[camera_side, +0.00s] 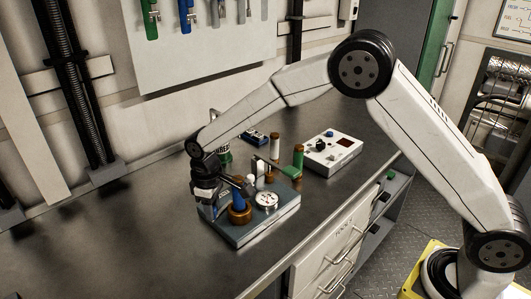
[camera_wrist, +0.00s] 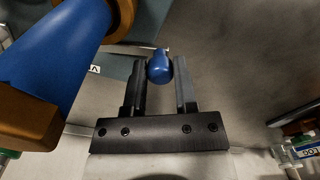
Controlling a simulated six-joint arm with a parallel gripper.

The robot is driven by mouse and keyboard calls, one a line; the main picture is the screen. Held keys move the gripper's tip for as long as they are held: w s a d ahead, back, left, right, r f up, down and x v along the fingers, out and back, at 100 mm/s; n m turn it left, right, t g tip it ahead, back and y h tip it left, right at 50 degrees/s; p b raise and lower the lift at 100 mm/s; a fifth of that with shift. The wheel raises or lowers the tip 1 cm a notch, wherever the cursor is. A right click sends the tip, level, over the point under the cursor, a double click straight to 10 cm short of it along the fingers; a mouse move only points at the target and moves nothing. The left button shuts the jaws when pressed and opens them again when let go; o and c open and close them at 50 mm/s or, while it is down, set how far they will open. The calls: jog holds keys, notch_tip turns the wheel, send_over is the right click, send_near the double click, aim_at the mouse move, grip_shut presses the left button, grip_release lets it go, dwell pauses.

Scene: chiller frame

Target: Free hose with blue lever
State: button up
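In the side view, my gripper (camera_side: 208,195) is low at the left end of a grey fixture block (camera_side: 268,225), beside a blue upright hose piece (camera_side: 238,198) with a copper-brown collar (camera_side: 240,213). In the wrist view, this blue piece (camera_wrist: 62,50) is large at the left, with brown collars at its ends. The rounded blue tip of the lever (camera_wrist: 159,67) sits between the fingertips of my gripper (camera_wrist: 160,80). The fingers are apart, with little gap at the tip's sides. I cannot tell whether they touch it. In the side view my gripper hides the lever.
The block also bears a round white gauge (camera_side: 266,200) and other posts. A white box with a dark display (camera_side: 332,152) lies to the right. The bench (camera_side: 110,235) is bare at left.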

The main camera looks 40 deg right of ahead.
jog(key=shift+s, duration=0.2)
jog(key=shift+s+d, duration=0.3)
jog(key=shift+s, duration=0.3)
jog(key=shift+s+d, duration=0.25)
dwell(0.6)
jog(key=shift+s+d, duration=0.2)
jog(key=shift+s, duration=0.05)
jog(key=shift+s+d, duration=0.2)
dwell(0.5)
jog(key=o, duration=0.4)
jog(key=shift+r, duration=0.1)
notch_tip(320, 180, up, 8)
dwell(1.2)
